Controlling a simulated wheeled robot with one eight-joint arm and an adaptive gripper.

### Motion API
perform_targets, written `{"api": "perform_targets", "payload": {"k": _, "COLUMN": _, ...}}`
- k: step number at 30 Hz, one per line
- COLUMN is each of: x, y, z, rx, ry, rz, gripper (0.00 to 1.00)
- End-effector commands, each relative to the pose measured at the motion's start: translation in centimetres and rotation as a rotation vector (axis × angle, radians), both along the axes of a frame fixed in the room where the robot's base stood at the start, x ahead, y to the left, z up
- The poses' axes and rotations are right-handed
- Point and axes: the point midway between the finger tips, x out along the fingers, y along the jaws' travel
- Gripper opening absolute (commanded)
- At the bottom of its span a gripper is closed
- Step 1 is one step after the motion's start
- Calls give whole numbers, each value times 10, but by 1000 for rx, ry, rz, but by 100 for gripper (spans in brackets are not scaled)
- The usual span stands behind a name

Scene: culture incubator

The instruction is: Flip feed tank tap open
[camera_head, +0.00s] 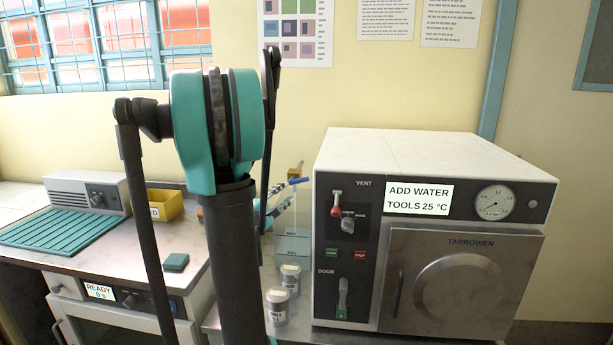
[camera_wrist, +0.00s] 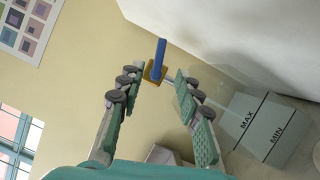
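The feed tank tap has a brass body (camera_wrist: 154,74) and a blue lever (camera_wrist: 159,54). In the wrist view it shows just beyond my fingertips, roughly centred between them. In the head view the blue lever (camera_head: 299,181) shows left of the steriliser, with brass (camera_head: 296,172) above it. The clear feed tank (camera_wrist: 242,133) with MAX and MIN marks is at the right of the wrist view. My gripper (camera_wrist: 157,88) is open and empty, its fingers either side of the line to the tap. In the head view my gripper (camera_head: 277,208) is partly hidden behind my arm.
The steriliser (camera_head: 432,165), reading "ADD WATER TOOLS 25 °C", stands close right of the tap. A yellow bin (camera_head: 165,205), green pad (camera_head: 176,262) and ribbed green mat (camera_head: 62,228) are on the left bench.

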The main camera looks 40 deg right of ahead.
Motion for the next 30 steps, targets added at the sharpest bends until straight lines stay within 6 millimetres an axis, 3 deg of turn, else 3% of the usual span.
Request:
{"api": "perform_targets", "payload": {"k": 18, "x": 34, "y": -115, "z": 12, "rx": 2, "ry": -1, "rz": -2, "gripper": 34}}
{"api": "perform_targets", "payload": {"k": 24, "x": 41, "y": -139, "z": 14, "rx": 2, "ry": -1, "rz": -1, "gripper": 34}}
{"api": "perform_targets", "payload": {"k": 30, "x": 45, "y": -147, "z": 15, "rx": 1, "ry": -1, "rz": 0, "gripper": 34}}
